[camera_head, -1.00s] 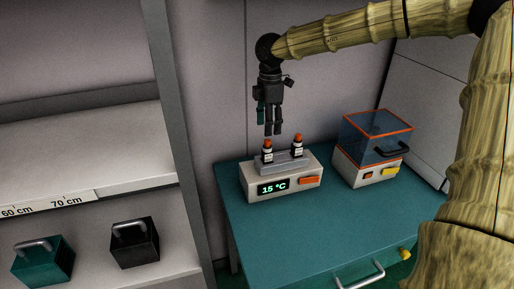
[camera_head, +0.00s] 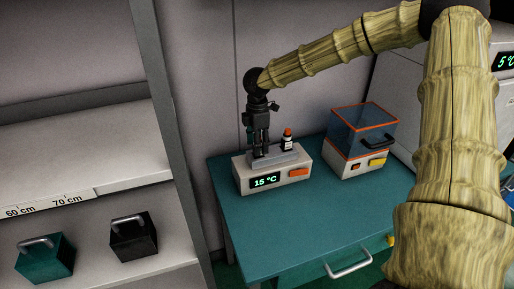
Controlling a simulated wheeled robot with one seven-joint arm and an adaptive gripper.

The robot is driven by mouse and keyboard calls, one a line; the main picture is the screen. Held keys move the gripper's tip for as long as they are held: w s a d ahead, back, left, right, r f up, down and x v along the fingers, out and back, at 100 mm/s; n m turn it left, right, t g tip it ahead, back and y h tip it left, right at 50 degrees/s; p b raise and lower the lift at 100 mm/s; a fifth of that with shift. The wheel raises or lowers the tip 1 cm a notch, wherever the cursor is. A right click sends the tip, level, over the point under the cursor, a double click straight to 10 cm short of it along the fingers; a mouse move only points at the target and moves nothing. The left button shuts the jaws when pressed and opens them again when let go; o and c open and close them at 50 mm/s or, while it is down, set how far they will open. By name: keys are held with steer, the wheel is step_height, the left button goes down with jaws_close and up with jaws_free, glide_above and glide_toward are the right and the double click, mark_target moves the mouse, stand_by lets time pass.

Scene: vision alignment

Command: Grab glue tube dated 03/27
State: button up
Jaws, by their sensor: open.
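Two small glue tubes with orange caps stand in a grey rack on a white device (camera_head: 274,180) that reads 15 °C. The right tube (camera_head: 288,142) shows upright, with an orange cap and a dark-and-white label. Its date is too small to read. The left tube is hidden behind my gripper now. My gripper (camera_head: 260,152) points straight down at the left tube's place, with its fingertips close above the rack. It is open, and I cannot tell whether the fingers are around the tube. The right tube stands just right of the fingers, apart from them.
The device stands on a teal table (camera_head: 300,225) with a drawer handle. A clear blue box with orange edges (camera_head: 362,130) stands on a white base at right. Shelves at left hold a teal case (camera_head: 45,262) and a black case (camera_head: 133,240). The table front is clear.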

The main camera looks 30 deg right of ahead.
steer(key=shift+f, duration=0.25)
steer(key=shift+s, duration=0.25)
steer(key=shift+w+f, duration=0.1)
steer(key=shift+c, duration=0.2)
steer(key=c, duration=1)
steer(key=shift+c, duration=0.4)
